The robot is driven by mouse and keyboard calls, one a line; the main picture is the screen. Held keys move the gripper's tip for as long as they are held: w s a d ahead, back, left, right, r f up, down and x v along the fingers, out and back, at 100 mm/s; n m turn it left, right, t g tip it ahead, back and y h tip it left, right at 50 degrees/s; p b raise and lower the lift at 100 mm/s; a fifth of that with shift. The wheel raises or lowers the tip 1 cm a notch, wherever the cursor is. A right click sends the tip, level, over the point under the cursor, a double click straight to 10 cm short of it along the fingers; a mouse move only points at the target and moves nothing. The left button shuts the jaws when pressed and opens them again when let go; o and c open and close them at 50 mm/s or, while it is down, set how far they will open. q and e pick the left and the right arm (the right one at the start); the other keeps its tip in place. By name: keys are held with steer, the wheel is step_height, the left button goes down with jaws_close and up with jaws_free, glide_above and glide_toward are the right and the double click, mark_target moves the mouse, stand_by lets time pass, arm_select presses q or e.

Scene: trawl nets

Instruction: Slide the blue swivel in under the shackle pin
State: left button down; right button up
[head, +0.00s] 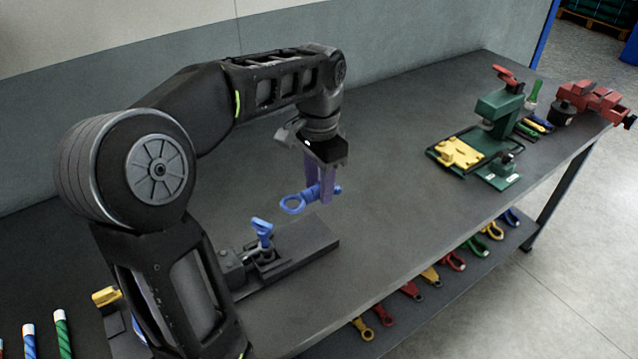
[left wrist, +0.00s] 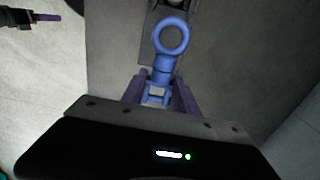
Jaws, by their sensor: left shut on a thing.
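The blue swivel (head: 293,204) is between the purple fingers of my left gripper (head: 322,190), which is shut on it above the bench. Its ring end points left in the head view and away from the gripper in the left wrist view (left wrist: 169,38). A dark fixture (head: 310,243) lies on the bench below and left of the gripper. A shackle (head: 262,253) sits on it, with a blue-handled pin (head: 262,227) standing up. The swivel is apart from the shackle. In the left wrist view, my right gripper (left wrist: 47,17) shows at the top left; its jaw state is unclear.
The bench right of the fixture is clear. A green press (head: 497,115) with a yellow block (head: 459,152) and a red vise (head: 590,100) stand at the far right. My left arm hides part of the left bench.

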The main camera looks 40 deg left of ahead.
mark_target(292, 242)
arm_select(q)
steer(key=f, duration=0.2)
steer(key=f+b, duration=0.1)
steer(key=f, duration=0.1)
steer(key=s+f, duration=0.1)
steer(key=f, duration=0.2)
steer(key=shift+a, duration=0.15)
steer(key=shift+f+b, duration=0.2)
steer(key=shift+b, duration=0.15)
steer(key=shift+f+b, duration=1.15)
steer(key=shift+f, duration=0.25)
steer(key=shift+s+a+r, duration=0.1)
steer(key=shift+s+a, duration=0.15)
steer(key=shift+s, duration=0.65)
steer(key=shift+s+a+b, duration=0.15)
steer(key=shift+s+a, duration=0.15)
steer(key=shift+s, duration=0.65)
steer(key=shift+s+a+b, duration=0.15)
steer(key=shift+s+a, duration=0.1)
steer(key=shift+s, duration=0.65)
steer(key=shift+s, duration=0.1)
steer(key=c, duration=0.9)
jaws_free()
